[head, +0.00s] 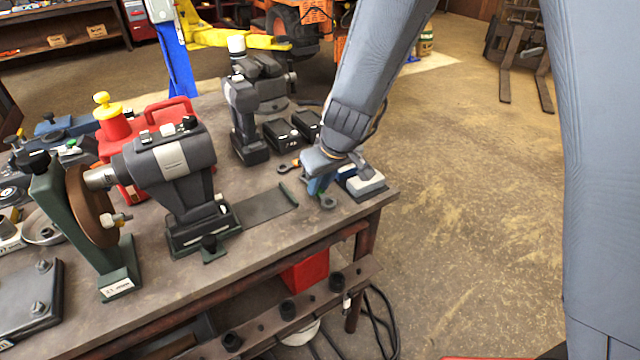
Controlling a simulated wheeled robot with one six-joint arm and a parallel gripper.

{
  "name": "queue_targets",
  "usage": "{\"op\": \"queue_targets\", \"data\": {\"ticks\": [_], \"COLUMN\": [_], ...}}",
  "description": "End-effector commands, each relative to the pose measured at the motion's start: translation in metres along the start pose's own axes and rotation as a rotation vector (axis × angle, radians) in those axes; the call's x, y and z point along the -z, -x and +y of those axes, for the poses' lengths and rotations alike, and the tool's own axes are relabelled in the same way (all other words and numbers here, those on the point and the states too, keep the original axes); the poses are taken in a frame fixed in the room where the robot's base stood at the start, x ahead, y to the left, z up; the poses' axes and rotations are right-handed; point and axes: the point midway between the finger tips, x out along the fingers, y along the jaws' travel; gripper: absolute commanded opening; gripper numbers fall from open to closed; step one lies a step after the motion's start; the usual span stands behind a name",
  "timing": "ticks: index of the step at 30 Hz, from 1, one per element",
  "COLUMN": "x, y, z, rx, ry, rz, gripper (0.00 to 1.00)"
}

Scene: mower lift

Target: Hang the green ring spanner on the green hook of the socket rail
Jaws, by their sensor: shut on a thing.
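My gripper (322,186) is low over the right end of the workbench, near its front corner. It is shut on the green ring spanner (327,202), of which a dark greenish ring end shows just below the fingers. The rest of the spanner is hidden by my gripper, and I cannot tell whether its ring touches the bench top. A long bar with several black, cup-like pieces (288,309) runs below the bench's front edge; I cannot tell whether it is the socket rail. I see no green hook clearly.
A bench grinder (180,165), cordless drill (243,115) and red can (168,110) crowd the workbench (265,240). Floor right of the bench is clear.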

Motion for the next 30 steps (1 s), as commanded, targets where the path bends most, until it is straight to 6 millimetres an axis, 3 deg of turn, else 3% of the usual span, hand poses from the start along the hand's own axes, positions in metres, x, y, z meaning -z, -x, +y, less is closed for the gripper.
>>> {"op": "queue_targets", "data": {"ticks": [5,6,9,26,30], "x": [-0.001,-0.001,-0.001,-0.001,0.001], "y": [-0.004,-0.004,-0.003,-0.003,0.029], "z": [0.000,0.000,0.000,0.000,0.001], "rx": [0.000,0.000,0.000,0.000,-0.001], "ry": [0.001,0.001,0.001,0.000,0.002], "rz": [0.000,0.000,0.000,0.000,0.005], "gripper": [0.00,0.22,0.37,0.37,0.37]}}
